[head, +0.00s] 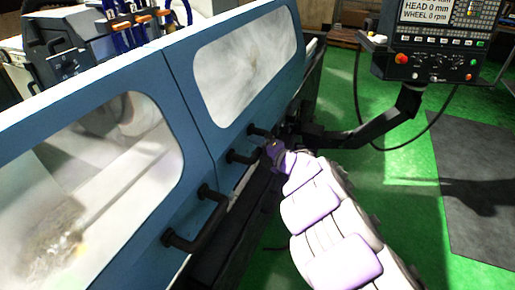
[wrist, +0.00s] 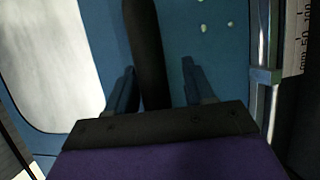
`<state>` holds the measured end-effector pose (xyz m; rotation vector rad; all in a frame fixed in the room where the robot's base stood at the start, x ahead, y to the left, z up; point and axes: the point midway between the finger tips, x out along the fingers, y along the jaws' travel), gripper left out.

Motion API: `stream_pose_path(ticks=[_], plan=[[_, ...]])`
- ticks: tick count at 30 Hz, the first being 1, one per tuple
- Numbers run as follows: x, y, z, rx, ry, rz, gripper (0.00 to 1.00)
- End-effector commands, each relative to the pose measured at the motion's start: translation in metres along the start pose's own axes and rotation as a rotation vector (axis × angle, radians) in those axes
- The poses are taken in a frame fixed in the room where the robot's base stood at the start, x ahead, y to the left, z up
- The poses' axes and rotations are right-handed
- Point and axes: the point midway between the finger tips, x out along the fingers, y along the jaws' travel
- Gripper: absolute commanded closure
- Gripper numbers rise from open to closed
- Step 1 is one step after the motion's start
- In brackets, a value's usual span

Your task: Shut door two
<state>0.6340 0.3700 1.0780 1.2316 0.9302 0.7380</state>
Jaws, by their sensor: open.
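Two blue machine doors with windows stand side by side, a left door (head: 165,75) and a right door (head: 205,125). I cannot tell which is door two, or whether either is fully shut. The left door has a black bar handle (head: 200,222). The right door has a similar handle (head: 238,157). My gripper (head: 268,150) is at the right door's handle. In the wrist view, my gripper (wrist: 157,72) is open, with one finger on each side of the dark handle bar (wrist: 145,45). The bar's lower part is hidden behind the gripper body.
Green floor (head: 350,155) and a dark mat (head: 480,200) lie right of my arm. Dark machine framing runs below the doors.

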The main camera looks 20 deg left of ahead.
Motion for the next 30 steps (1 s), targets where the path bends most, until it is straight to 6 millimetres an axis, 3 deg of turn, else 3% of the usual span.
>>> stream_pose_path(ticks=[8,24,30], plan=[[-0.028,0.003,0.001,-0.002,-0.003,0.0,0.47],[-0.137,0.0,0.003,0.001,-0.005,-0.004,0.47],[-0.164,-0.002,0.002,0.001,-0.002,-0.004,0.47]])
